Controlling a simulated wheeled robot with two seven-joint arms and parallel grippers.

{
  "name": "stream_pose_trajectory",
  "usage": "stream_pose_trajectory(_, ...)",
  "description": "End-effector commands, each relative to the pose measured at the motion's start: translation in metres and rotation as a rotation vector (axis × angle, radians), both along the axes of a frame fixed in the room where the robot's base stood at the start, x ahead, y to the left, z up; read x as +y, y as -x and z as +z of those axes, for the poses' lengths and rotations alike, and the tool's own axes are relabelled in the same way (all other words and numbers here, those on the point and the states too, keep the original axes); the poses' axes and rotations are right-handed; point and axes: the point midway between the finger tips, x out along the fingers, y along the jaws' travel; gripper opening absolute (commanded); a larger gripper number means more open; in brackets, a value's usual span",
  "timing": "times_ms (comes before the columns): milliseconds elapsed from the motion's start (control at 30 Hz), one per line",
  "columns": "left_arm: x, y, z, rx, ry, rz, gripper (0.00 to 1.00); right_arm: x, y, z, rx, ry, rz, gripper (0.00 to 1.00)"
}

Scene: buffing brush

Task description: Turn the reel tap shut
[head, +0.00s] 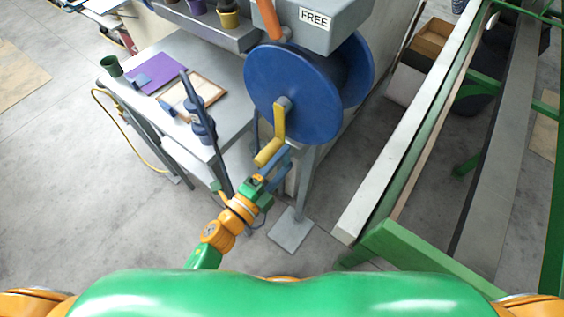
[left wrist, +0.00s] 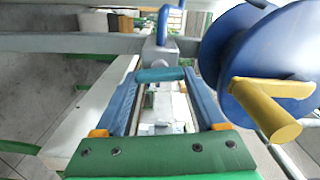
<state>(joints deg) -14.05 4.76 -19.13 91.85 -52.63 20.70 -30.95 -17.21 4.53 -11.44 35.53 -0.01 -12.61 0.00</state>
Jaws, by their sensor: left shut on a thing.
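The reel tap shows in the left wrist view as a grey body (left wrist: 160,56) with a teal bar handle (left wrist: 160,75) across it. My left gripper (left wrist: 161,77) has its two blue fingers at the two ends of this handle and is shut on it. In the head view my left gripper (head: 281,166) reaches up just below the yellow crank of the reel, and I cannot make out the tap there. The blue reel (head: 292,78) stands above it; its yellow crank (head: 271,146) hangs down beside my fingers. My right gripper is not in view.
A grey table (head: 226,98) with a purple mat (head: 160,81), a wooden tray and a green cup (head: 112,66) stands at the left. A grey post foot (head: 290,232) is on the floor. A green-framed conveyor (head: 410,150) bounds the right.

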Motion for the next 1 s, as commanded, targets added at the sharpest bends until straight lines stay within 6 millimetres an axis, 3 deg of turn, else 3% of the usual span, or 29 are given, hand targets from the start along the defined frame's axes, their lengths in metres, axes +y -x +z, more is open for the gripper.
stream_pose_trajectory(333, 0.0002, 0.0001, -0.0014, -0.08, -0.111, 0.0, 0.17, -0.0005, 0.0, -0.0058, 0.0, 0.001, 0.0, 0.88)
stream_pose_trajectory(900, 0.0002, 0.0001, -0.001, -0.097, -0.135, 0.0, 0.17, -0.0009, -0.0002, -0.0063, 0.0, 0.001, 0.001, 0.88)
stream_pose_trajectory(933, 0.0002, 0.0001, -0.0011, -0.097, -0.135, 0.0, 0.75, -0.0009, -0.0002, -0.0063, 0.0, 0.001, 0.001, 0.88)
stream_pose_trajectory(1000, 0.0002, 0.0001, -0.001, -0.097, -0.135, 0.0, 0.94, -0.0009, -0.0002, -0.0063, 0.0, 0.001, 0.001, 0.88)
